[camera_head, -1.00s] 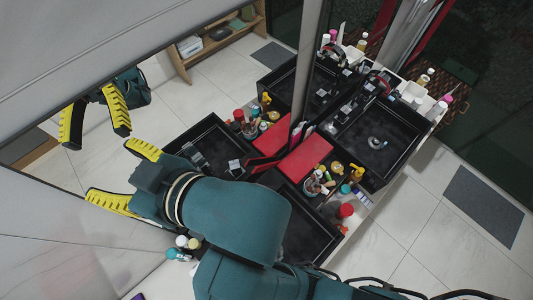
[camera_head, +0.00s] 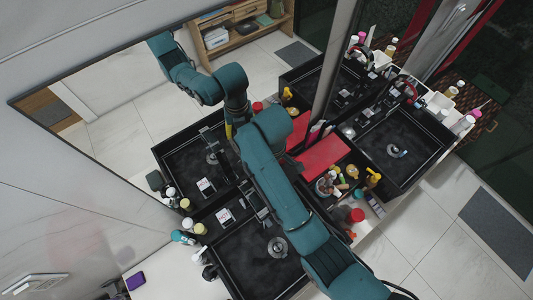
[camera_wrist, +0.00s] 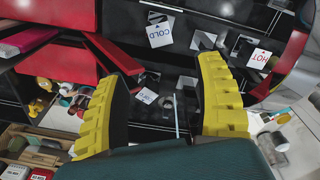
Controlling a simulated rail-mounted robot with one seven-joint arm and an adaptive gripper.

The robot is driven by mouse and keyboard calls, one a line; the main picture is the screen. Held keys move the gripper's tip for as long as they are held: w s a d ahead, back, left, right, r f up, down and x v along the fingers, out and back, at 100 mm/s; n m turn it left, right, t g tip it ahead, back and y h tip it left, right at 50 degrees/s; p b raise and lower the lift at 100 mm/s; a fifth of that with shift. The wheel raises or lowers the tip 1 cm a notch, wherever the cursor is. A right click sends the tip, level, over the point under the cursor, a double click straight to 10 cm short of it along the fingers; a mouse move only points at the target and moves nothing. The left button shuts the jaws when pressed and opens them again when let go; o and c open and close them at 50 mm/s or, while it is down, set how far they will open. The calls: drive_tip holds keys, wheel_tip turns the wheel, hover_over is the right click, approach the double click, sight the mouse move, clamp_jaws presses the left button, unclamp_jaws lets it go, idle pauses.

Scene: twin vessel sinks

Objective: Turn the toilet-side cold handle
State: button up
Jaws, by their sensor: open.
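In the wrist view, a white card marked COLD (camera_wrist: 160,33) lies on the black sink deck beyond my fingertips, left of centre. A grey metal fitting (camera_wrist: 204,41) stands just right of it; I cannot tell whether it is the cold handle. A card marked HOT (camera_wrist: 259,59) lies farther right. My gripper (camera_wrist: 162,72) is open and empty, its yellow fingers either side of the dark deck. In the head view my arm hides most of the gripper. The front sink (camera_head: 250,262) and the right sink (camera_head: 388,135) are both black. Which is toilet-side is unclear.
A red panel (camera_head: 325,157) and a cluster of bottles and cups (camera_head: 328,184) lie between the sinks. More bottles (camera_head: 190,228) stand at the left. A red and grey curved piece (camera_wrist: 289,72) borders the right of the wrist view. A mirror reflects my arm.

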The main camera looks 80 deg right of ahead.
wheel_tip(320, 180, down, 16)
drive_tip(key=shift+r, duration=0.25)
drive_tip(key=c, duration=1.2)
